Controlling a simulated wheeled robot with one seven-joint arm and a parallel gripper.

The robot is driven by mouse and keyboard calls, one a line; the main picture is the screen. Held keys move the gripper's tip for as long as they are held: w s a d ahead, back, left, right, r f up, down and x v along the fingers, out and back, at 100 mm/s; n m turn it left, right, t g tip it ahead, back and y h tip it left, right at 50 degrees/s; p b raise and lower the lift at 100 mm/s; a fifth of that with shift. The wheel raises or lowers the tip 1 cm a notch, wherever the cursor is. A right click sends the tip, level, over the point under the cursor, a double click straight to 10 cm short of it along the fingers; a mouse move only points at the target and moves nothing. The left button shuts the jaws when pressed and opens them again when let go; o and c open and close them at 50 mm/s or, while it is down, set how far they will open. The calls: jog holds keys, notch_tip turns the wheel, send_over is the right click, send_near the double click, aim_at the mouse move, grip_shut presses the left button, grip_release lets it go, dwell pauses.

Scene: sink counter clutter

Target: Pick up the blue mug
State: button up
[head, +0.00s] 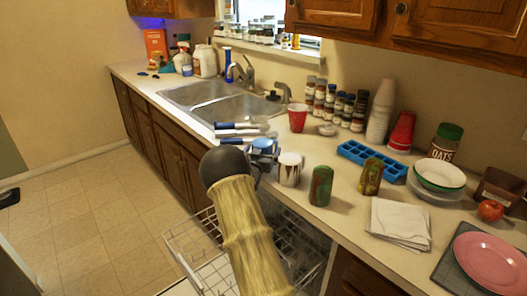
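A small blue and grey shape (263,146) stands out at the counter's front edge, just beyond the dark round joint of my arm. It may be the blue mug, but its outline is partly hidden and I cannot tell it clearly from the end of my arm. My arm rises from the bottom middle of the head view and covers part of this area. My gripper's fingers cannot be made out, nor whether they hold anything. A white mug with brown drips (290,169) stands just right of the blue shape.
A red cup (298,117) stands behind. Blue-handled utensils (238,130) lie by the double sink (190,93). An open dishwasher rack (195,246) is below the counter.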

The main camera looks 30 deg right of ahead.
jog(key=shift+c, duration=0.5)
jog(key=c, duration=1.2)
jog(key=shift+r, duration=0.1)
notch_tip(320, 180, up, 10)
